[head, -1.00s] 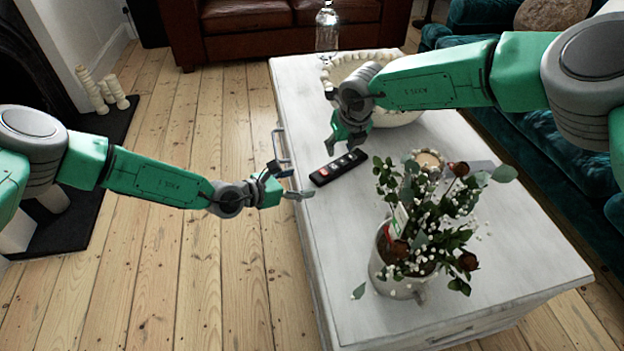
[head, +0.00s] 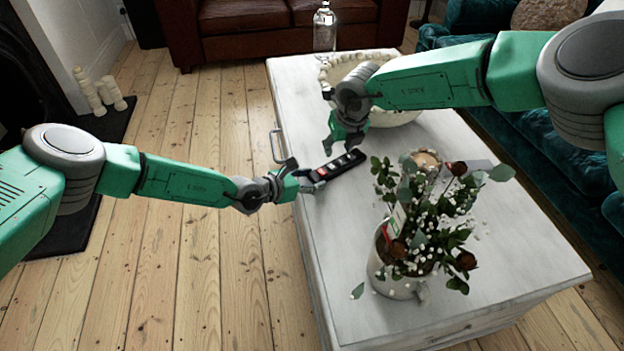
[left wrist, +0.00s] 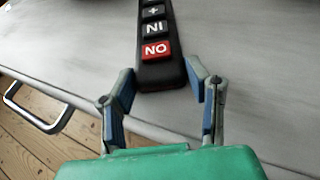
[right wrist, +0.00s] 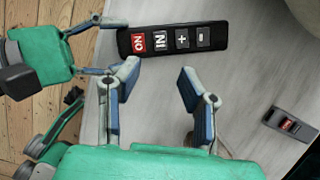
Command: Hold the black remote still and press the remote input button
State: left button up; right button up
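The black remote (head: 340,165) lies on the white table (head: 450,290). It has a red ON button (left wrist: 156,50), an IN button (left wrist: 154,27) and plus and minus buttons, which also show in the right wrist view on the remote (right wrist: 210,36). My left gripper (head: 306,181) is open at the remote's ON end, low over the table edge; in the left wrist view its fingers (left wrist: 160,78) stand one on each side of that end, with small gaps. My right gripper (head: 342,138) is open and empty above the remote; its fingers (right wrist: 150,78) point toward the remote's long side.
A potted plant (head: 400,278) stands on the near part of the table. A beaded bowl (head: 400,112) and a glass bottle (head: 324,28) are farther back. A small dark device with a red button (right wrist: 290,124) lies on the table. A metal handle (left wrist: 35,112) sticks out at the table's side.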

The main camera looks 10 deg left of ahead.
jog(key=shift+c, duration=0.3)
grip_shut()
dwell(1.2)
